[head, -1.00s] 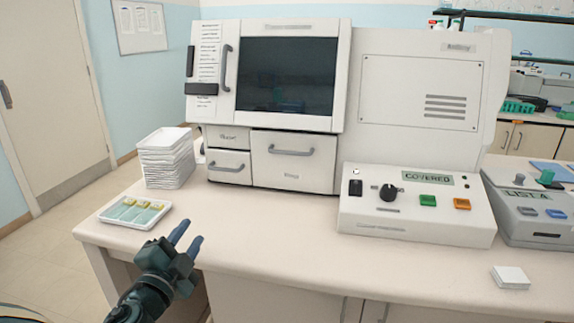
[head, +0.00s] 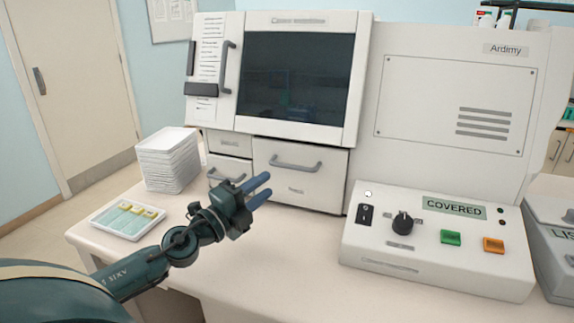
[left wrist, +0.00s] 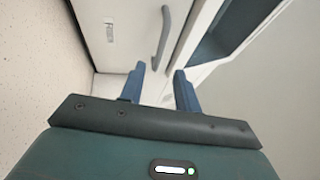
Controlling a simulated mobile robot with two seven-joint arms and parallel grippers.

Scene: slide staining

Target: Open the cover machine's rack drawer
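The cover machine (head: 365,90) is a white cabinet with a dark window. Below the window is a wide drawer (head: 325,180) with a grey bar handle (head: 296,167), and smaller drawers (head: 228,143) sit to its left. All look shut; their labels are too small to read. My left gripper (head: 265,187) is in front of the drawers, hiding part of the wide drawer and the lower small one. In the left wrist view its blue fingers (left wrist: 160,85) are apart and empty, with a handle (left wrist: 162,38) beyond the fingertips. My right gripper is out of view.
A control box (head: 440,268) labelled COVERED stands right of the drawers. A stack of white trays (head: 168,160) and a tray with yellow-ended slides (head: 128,220) are on the left of the counter (head: 290,270). The counter before the drawers is clear.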

